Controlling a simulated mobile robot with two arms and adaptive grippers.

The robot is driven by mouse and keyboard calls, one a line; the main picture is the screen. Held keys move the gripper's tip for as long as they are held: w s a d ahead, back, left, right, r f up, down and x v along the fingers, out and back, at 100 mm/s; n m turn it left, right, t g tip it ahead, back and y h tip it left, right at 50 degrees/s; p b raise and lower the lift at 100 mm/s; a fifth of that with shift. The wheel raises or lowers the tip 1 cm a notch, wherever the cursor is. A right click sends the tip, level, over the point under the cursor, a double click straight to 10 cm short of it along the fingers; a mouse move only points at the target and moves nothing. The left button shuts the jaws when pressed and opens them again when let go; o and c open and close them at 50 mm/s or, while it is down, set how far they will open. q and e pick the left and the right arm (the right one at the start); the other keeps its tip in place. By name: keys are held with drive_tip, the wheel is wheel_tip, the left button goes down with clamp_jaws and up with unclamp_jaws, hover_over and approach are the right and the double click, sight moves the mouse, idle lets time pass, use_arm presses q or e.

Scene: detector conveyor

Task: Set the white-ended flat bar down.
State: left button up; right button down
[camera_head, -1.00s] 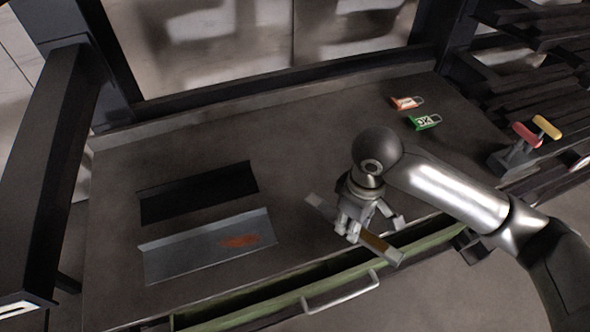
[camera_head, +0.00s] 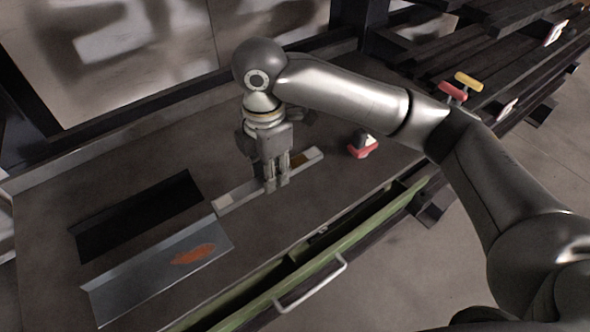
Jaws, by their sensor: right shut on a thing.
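The flat bar (camera_head: 238,196) is long and grey, with a pale end at its left and a brown patch near its right end. My right gripper (camera_head: 276,187) points down over the middle of the bar and is shut on it, hiding that part. The bar is at or just above the dark worktop (camera_head: 335,192), to the right of the grey tray; I cannot tell whether it touches the top. My left gripper is not in view.
A red-and-white item (camera_head: 362,147) stands right of the bar. An open green drawer (camera_head: 372,232) with a handle (camera_head: 310,287) runs along the front. Red and yellow handles (camera_head: 460,86) stand farther right.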

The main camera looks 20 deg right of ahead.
sight(299, 159)
drive_tip(key=w+d+f, duration=0.1)
drive_tip(key=d, duration=0.1)
drive_tip(key=w+d+f, duration=0.1)
drive_tip(key=d, duration=0.1)
drive_tip(key=w+d+f+p, duration=0.1)
drive_tip(key=w+d, duration=0.1)
drive_tip(key=shift+d, duration=0.4)
drive_tip(key=d+f, duration=0.1)
drive_tip(key=w+d+f, duration=0.1)
drive_tip(key=f, duration=0.1)
drive_tip(key=w+d+f, duration=0.1)
drive_tip(key=shift+f+p, duration=0.3)
drive_tip(key=shift+w+d+f, duration=0.1)
drive_tip(key=shift+d+f, duration=0.25)
drive_tip(key=shift+f, duration=0.05)
drive_tip(key=f, duration=0.2)
drive_tip(key=p, duration=0.1)
drive_tip(key=shift+w+d+f, duration=0.1)
drive_tip(key=shift+d+f, duration=0.15)
drive_tip(key=shift+f, duration=0.65)
drive_tip(key=c, duration=1.6)
unclamp_jaws()
drive_tip(key=shift+f, duration=0.2)
drive_tip(key=o, duration=0.4)
